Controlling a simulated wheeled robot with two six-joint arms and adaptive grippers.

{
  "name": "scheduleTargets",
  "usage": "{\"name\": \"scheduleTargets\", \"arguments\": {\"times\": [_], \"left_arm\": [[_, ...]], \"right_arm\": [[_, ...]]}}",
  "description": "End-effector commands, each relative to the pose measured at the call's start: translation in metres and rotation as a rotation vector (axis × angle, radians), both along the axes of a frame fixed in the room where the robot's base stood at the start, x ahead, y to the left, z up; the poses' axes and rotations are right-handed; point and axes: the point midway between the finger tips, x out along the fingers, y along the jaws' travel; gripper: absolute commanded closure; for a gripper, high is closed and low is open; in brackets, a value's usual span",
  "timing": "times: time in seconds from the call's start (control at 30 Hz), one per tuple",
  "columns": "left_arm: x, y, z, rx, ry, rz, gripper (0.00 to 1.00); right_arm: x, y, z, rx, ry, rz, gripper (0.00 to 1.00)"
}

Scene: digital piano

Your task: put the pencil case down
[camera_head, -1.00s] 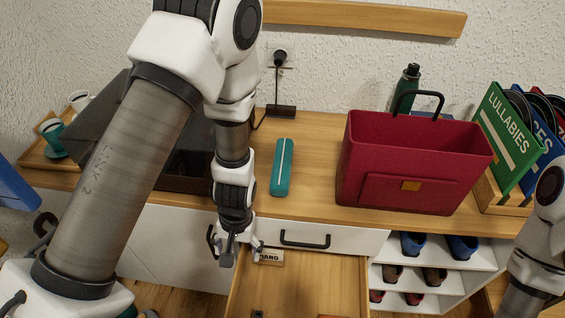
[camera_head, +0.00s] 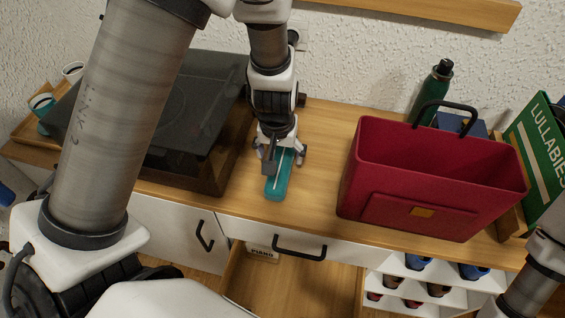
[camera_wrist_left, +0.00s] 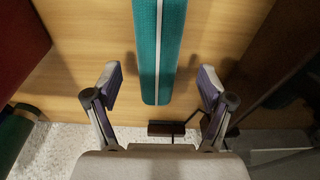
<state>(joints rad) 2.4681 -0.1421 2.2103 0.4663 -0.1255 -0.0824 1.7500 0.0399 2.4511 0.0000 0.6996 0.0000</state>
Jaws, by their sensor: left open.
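The teal pencil case (camera_head: 277,187) with a pale zip line lies flat on the wooden top, between a dark box and a red bag. My left gripper (camera_head: 284,158) is over its far part, with its fingers spread on either side. In the left wrist view the case (camera_wrist_left: 158,50) runs between the open fingers of my left gripper (camera_wrist_left: 161,88), with a gap on both sides and nothing held. Part of the case is hidden by the gripper in the head view. My right gripper is out of view; only part of the right arm shows at the right edge.
A dark box with a black lid (camera_head: 165,115) stands close on the left. The red bag (camera_head: 440,170) with a black handle stands on the right, a green bottle (camera_head: 432,90) behind it. An open drawer (camera_head: 290,280) juts out below the front edge.

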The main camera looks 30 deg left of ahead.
Motion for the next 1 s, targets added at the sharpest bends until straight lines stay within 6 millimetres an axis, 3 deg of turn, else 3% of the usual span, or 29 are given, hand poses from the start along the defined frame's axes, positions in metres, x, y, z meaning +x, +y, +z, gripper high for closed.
{"name": "scheduleTargets", "arguments": {"times": [0.03,0.13,0.43,0.47,0.63,0.73,0.77,1.0], "left_arm": [[0.000,0.000,-0.018,0.001,0.001,0.001,0.19],[0.001,-0.001,-0.035,0.000,0.002,0.001,0.19],[0.003,0.000,-0.041,0.001,0.000,0.000,0.19],[0.003,0.000,-0.041,0.001,0.000,0.000,0.26],[0.003,0.000,-0.041,0.001,0.000,0.000,0.86],[0.003,0.000,-0.041,0.001,0.000,0.000,0.86],[0.003,0.000,-0.041,0.001,0.000,0.000,0.92],[0.003,0.000,-0.040,0.001,0.001,0.000,0.92]], "right_arm": [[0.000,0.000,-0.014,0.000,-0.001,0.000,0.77],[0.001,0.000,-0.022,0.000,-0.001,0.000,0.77],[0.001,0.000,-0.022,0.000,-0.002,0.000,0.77],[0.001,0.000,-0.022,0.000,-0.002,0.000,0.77],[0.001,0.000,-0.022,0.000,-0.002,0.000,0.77],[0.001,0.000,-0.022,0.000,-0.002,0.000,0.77],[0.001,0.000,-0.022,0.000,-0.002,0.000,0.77],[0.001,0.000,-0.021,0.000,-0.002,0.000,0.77]]}}
